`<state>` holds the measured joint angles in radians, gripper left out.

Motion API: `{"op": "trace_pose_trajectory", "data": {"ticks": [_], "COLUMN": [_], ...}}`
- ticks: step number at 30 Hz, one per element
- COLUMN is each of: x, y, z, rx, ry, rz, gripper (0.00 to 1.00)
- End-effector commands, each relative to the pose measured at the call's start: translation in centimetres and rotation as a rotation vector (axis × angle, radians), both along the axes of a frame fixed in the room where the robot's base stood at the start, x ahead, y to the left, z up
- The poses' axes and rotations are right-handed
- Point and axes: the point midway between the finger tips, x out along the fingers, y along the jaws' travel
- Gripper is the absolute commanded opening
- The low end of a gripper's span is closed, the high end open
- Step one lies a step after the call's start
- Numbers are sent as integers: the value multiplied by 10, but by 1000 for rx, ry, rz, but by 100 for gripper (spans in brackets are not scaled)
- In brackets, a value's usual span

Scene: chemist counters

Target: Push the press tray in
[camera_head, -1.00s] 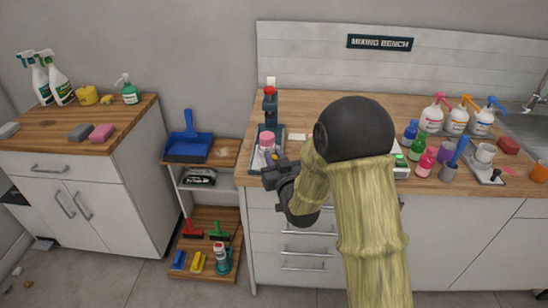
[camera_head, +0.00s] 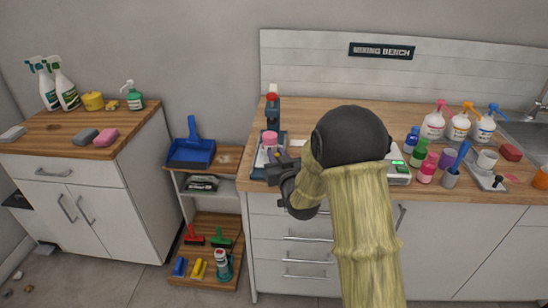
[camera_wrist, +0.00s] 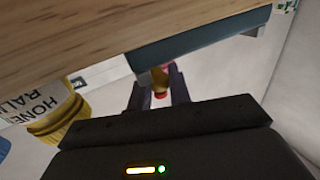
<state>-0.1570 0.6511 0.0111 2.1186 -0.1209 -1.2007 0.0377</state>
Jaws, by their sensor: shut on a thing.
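The press (camera_head: 272,110) is a dark upright with a red part near its top, at the left end of the mixing bench. Its tray (camera_head: 257,173) lies at the front, near the counter edge. A jar with a pink lid (camera_head: 270,138) stands over the tray, beneath the press head. My gripper (camera_head: 273,160) is at the tray's front. In the wrist view my gripper (camera_wrist: 158,95) is shut on a small brass-coloured handle (camera_wrist: 159,78) with a red end, beside a blue-grey edge. The fingers partly hide the handle.
A yellow-lidded honey balm jar (camera_wrist: 55,115) is close to my gripper in the wrist view. A green-lit device (camera_head: 398,172) and several bottles stand right of my arm. A low shelf with a blue dustpan (camera_head: 190,150) is at left.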

Motion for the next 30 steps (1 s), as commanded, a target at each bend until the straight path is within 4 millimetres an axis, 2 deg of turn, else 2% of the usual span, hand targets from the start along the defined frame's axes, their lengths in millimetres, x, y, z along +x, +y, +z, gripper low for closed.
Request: {"op": "trace_pose_trajectory", "data": {"ticks": [1, 4, 17, 23, 30], "x": [0, 0, -7, -32, -72], "y": [0, 0, -1, -8, -21], "z": [0, 0, 0, -1, -1], "rx": [-1, 0, -1, -1, -1], "ry": [0, 0, 1, 1, 1], "rz": [0, 0, 1, 0, -2], "gripper": [21, 39, 39, 39, 39]}}
